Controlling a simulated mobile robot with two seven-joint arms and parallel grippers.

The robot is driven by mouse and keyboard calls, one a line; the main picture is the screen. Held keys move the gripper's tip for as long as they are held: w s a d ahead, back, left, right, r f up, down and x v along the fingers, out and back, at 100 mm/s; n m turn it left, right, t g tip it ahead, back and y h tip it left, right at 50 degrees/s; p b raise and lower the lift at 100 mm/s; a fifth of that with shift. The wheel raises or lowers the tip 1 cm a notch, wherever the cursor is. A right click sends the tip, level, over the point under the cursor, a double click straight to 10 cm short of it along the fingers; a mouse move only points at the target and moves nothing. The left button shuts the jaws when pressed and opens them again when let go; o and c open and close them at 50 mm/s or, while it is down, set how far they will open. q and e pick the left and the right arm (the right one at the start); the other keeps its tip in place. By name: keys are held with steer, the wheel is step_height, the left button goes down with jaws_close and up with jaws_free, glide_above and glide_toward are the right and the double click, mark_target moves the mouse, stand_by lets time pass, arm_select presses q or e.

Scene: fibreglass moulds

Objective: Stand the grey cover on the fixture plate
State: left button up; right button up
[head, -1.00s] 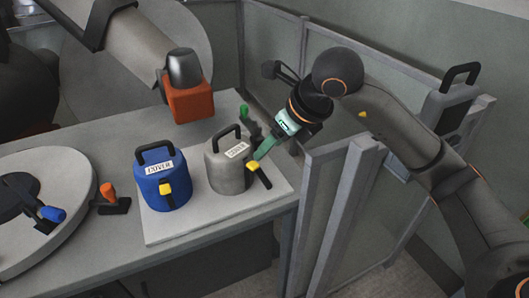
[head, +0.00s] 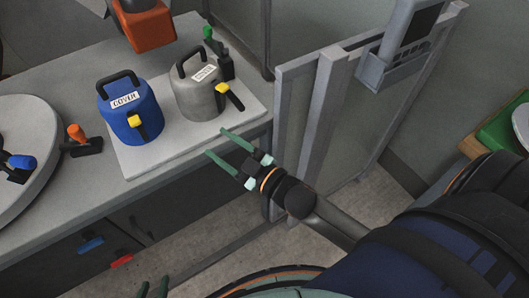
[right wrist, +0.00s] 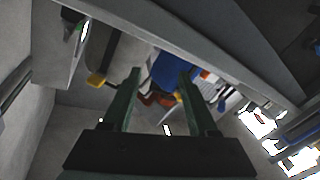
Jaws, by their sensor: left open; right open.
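The grey cover (head: 195,100), with a black handle and white label, stands upright on the light fixture plate (head: 178,146), at its right part. The blue cover (head: 125,122) stands beside it on the left. A yellow-tipped black lever (head: 235,97) sits at the grey cover's front right. My right gripper (head: 216,142) is open and empty, in front of the plate's near right edge, apart from the cover; its fingers show in the right wrist view (right wrist: 160,75). My left gripper (head: 153,289) is open at the bottom edge, mostly out of frame.
A green-tipped clamp (head: 226,62) stands behind the grey cover. An orange-tipped clamp (head: 85,145) and a round mould (head: 45,115) lie to the left. A grey partition post (head: 318,120) rises right of the table.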

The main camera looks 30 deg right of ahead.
steer(key=s+d+f+m+g+h, duration=0.1)
steer(key=s+f+m+g+h, duration=0.1)
steer(key=s+f, duration=0.5)
steer(key=s+d+f+m+g+h, duration=0.1)
steer(key=s+f+m+g, duration=0.3)
steer(key=s+f, duration=0.3)
step_height(320, 180, down, 5)
steer(key=shift+s+f+m+g+h, duration=0.2)
steer(key=shift+s+m+g+h, duration=0.15)
steer(key=shift+g, duration=0.55)
